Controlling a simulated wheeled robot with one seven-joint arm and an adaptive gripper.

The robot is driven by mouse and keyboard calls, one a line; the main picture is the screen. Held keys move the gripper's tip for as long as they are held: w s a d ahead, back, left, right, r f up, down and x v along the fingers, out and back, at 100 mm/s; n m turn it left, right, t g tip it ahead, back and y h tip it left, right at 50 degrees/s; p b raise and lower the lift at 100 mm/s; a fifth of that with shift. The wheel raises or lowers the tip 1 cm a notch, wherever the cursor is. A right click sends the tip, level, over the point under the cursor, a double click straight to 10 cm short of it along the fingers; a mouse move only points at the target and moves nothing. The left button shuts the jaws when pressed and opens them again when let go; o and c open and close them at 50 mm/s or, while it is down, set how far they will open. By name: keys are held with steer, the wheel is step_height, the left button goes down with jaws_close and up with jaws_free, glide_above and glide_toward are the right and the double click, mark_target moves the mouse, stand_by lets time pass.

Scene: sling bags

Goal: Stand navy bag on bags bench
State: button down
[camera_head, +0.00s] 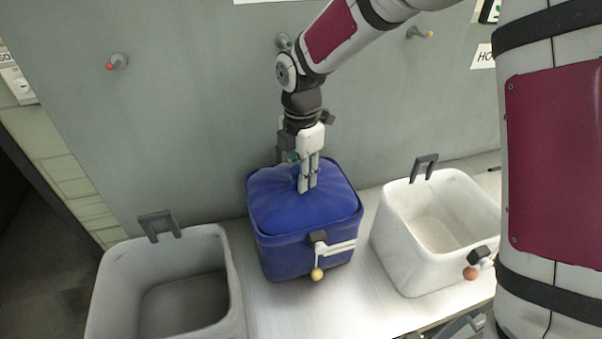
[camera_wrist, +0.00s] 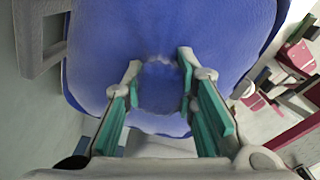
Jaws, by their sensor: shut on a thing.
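The navy bag (camera_head: 290,248) is a deep blue, box-shaped bag with a soft, puffy top. It is upright at the middle of the pale bench (camera_head: 288,318), between two other bags. I cannot tell whether its base touches the bench. A dark clip with a white strap and a yellow ball is on its front. My gripper (camera_head: 307,188) points down onto the bag's top from above. In the wrist view the green-padded fingers of my gripper (camera_wrist: 158,92) are closed on a raised, pinched part of the navy bag's top (camera_wrist: 165,35).
An open grey bag (camera_head: 236,290) stands on the left, and an open white bag (camera_head: 398,255) on the right. Each has a dark handle loop at its back. The grey wall (camera_head: 190,110) behind carries several pegs, including a red-tipped one (camera_head: 118,61) at the left.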

steer(key=c, duration=1.3)
jaws_free()
steer(key=shift+f, duration=0.1)
step_height(320, 180, up, 11)
steer(key=b, duration=0.2)
steer(key=s+d+r+m+t, duration=0.1)
steer(key=s+d+r+m, duration=0.3)
steer(key=d+r+m, duration=0.15)
steer(key=s+d+m+t, duration=0.2)
steer(key=s+d+m, duration=0.4)
steer(key=s+m, duration=0.3)
steer(key=s+d+m+t, duration=0.2)
steer(key=s+d+m, duration=0.4)
steer(key=m, duration=0.5)
steer(key=shift+s+d+r+t, duration=0.3)
steer(key=shift+s+d+r, duration=0.1)
steer(key=shift+s, duration=1)
